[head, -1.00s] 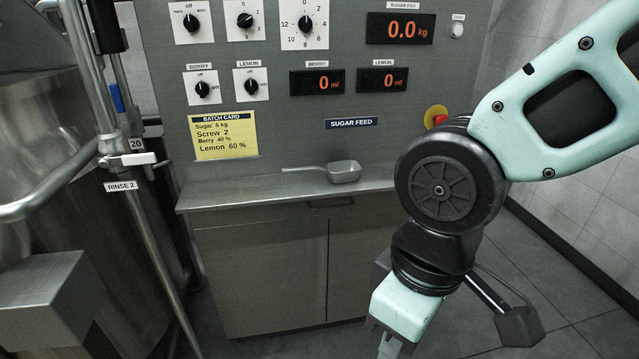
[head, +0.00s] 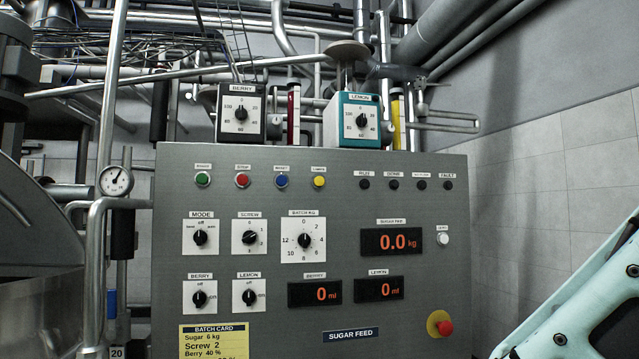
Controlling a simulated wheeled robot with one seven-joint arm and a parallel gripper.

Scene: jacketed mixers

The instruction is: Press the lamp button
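The lamp button is most likely the yellow button (head: 319,181) in the top row of the grey control panel (head: 350,216); its small label above is hard to read. To its left in the same row are a green button (head: 203,179), a red button (head: 242,180) and a blue button (head: 281,180). Part of my pale green arm shows at the lower right. My gripper is outside the current head view.
Right of the yellow button are several dark indicator lamps (head: 364,184). Below are knobs and orange displays reading zero. A red emergency-type button (head: 444,328) on yellow sits lower right. The berry box (head: 241,112) and lemon box (head: 358,121) stand above the panel.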

